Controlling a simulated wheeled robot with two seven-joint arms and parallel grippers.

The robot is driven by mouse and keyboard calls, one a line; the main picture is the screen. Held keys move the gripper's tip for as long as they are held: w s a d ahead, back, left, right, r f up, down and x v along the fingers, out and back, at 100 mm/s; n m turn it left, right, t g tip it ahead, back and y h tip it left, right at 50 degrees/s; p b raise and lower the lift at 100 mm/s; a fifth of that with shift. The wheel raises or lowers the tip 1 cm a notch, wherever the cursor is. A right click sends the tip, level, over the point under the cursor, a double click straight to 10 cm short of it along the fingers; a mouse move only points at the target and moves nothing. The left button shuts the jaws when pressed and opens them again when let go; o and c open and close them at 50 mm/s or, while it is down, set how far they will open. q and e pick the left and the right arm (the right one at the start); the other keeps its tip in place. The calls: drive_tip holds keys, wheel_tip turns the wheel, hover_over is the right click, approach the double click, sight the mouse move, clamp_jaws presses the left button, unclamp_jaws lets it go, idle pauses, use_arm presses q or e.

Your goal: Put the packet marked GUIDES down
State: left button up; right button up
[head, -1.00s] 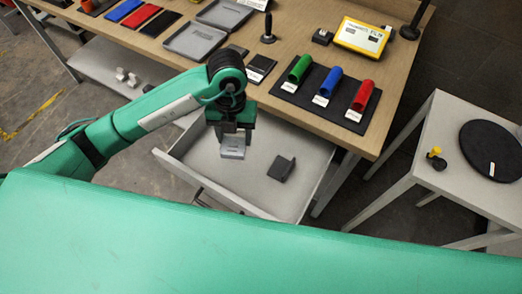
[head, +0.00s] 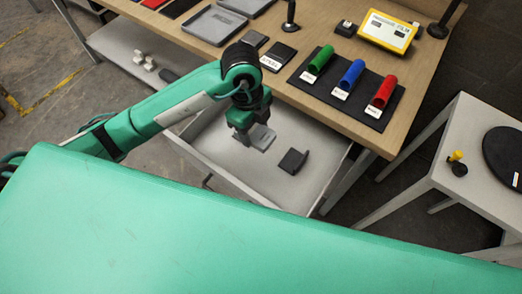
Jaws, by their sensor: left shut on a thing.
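My right gripper is not in view.
On the wooden table (head: 407,127) stand a dark board with green, blue and red (head: 383,92) tubes, a yellow box (head: 388,32) and grey trays (head: 214,24). A side table (head: 470,193) stands at the right. The drawer floor around the dark piece is clear.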

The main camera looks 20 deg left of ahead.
sight(250, 134)
use_arm(q)
wheel_tip(250, 134, down, 16)
drive_tip(key=shift+r+p, duration=0.15)
drive_tip(key=shift+p, duration=0.2)
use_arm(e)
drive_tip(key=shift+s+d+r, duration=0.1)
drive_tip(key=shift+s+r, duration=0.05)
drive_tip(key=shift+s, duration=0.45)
use_arm(q)
drive_tip(key=shift+f, duration=0.25)
drive_tip(key=o, duration=1.1)
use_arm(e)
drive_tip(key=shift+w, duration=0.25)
use_arm(q)
drive_tip(key=shift+r, duration=0.6)
drive_tip(key=r, duration=0.3)
drive_tip(key=a+r, duration=0.1)
drive_tip(key=r, duration=0.7)
drive_tip(key=shift+w+a+b, duration=0.2)
drive_tip(key=shift+w+b, duration=0.05)
drive_tip(key=shift+b, duration=0.05)
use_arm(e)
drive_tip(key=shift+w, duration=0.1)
